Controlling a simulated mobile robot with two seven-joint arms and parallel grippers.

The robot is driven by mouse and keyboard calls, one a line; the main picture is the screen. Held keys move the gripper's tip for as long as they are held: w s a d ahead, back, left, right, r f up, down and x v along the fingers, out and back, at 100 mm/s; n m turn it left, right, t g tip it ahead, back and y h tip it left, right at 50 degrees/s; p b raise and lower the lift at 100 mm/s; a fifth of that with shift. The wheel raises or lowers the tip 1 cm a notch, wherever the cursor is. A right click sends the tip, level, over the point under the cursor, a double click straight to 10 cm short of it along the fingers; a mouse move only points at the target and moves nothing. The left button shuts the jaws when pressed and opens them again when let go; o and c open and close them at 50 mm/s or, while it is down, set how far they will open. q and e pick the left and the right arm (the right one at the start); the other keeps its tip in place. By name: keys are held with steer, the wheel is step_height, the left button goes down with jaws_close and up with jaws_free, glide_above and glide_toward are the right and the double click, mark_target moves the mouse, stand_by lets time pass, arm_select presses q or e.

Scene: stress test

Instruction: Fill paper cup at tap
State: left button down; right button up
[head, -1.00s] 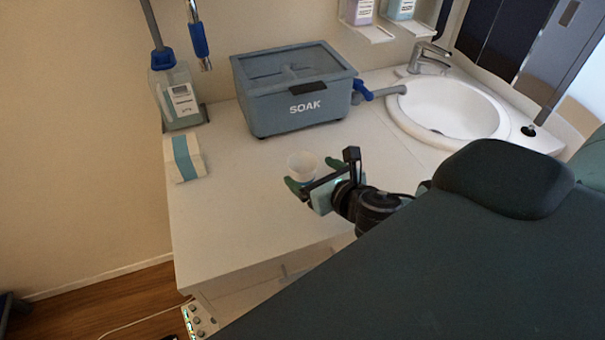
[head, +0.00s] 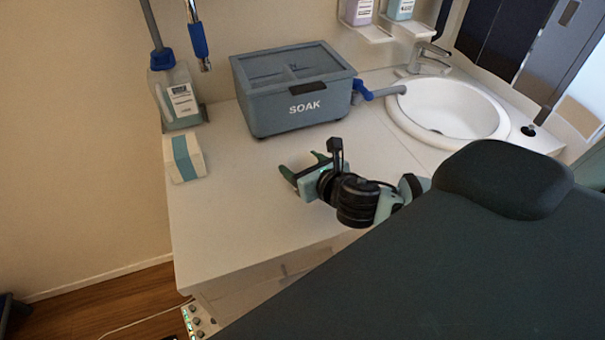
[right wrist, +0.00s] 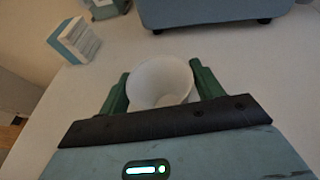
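A white paper cup (right wrist: 160,83) shows in the right wrist view, mouth toward the camera, between the green fingers of my right gripper (right wrist: 160,88). Both fingers lie against its sides. In the head view my right gripper (head: 302,165) is over the counter, in front of the SOAK box; I cannot make out the cup against the white surface there. A chrome tap (head: 430,58) stands at the back of the round white sink (head: 450,108), to the right of and behind the gripper. My left gripper is not in view.
The grey SOAK box (head: 297,90) with a blue-handled valve (head: 364,92) stands at the back of the counter (head: 225,220). A dark padded surface (head: 440,260) fills the right front.

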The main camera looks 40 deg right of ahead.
steer(key=c, duration=0.6)
